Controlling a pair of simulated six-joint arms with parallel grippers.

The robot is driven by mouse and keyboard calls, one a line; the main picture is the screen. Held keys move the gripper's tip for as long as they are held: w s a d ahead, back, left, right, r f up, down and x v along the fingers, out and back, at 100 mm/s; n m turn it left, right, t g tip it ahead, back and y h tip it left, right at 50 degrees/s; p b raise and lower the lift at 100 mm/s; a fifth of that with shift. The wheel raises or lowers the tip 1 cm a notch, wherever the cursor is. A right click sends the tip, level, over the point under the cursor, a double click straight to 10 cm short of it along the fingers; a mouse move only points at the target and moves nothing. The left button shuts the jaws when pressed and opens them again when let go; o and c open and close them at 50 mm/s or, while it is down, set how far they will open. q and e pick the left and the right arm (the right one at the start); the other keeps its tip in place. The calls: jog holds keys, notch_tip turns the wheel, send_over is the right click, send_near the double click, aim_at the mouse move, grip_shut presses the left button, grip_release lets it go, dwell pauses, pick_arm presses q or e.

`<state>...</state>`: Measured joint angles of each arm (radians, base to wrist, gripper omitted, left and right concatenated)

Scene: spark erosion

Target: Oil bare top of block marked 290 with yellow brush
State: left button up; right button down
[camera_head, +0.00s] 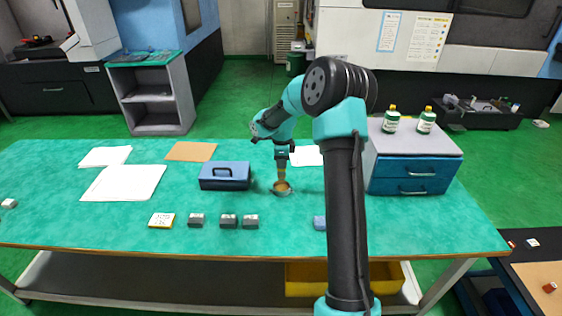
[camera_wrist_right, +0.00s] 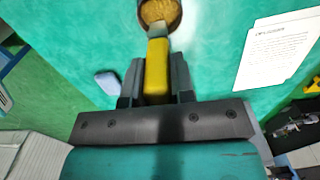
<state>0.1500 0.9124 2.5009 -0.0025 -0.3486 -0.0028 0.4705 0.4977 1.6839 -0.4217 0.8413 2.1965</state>
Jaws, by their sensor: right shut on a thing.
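My right gripper (camera_head: 282,160) points down over the green table, shut on the yellow brush (camera_head: 282,174). In the right wrist view the yellow handle (camera_wrist_right: 157,72) sits between the two fingers of the gripper (camera_wrist_right: 156,82). The brush's lower end reaches into a small round cup (camera_head: 289,190) with amber content, which also shows in the wrist view (camera_wrist_right: 160,12). Three small grey blocks stand left of the cup: left (camera_head: 196,220), middle (camera_head: 228,222) and right (camera_head: 250,222). Their markings are too small to read. My left gripper is not in view.
A blue toolbox (camera_head: 224,178) is left of the cup. Front centre is fairly clear.

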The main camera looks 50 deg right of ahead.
aim_at(281, 177)
jog(key=shift+f, duration=2.85)
jog(key=shift+f, duration=0.65)
dwell(0.4)
jog(key=shift+r, duration=0.1)
jog(key=shift+r, duration=3.5)
jog(key=shift+a, duration=0.15)
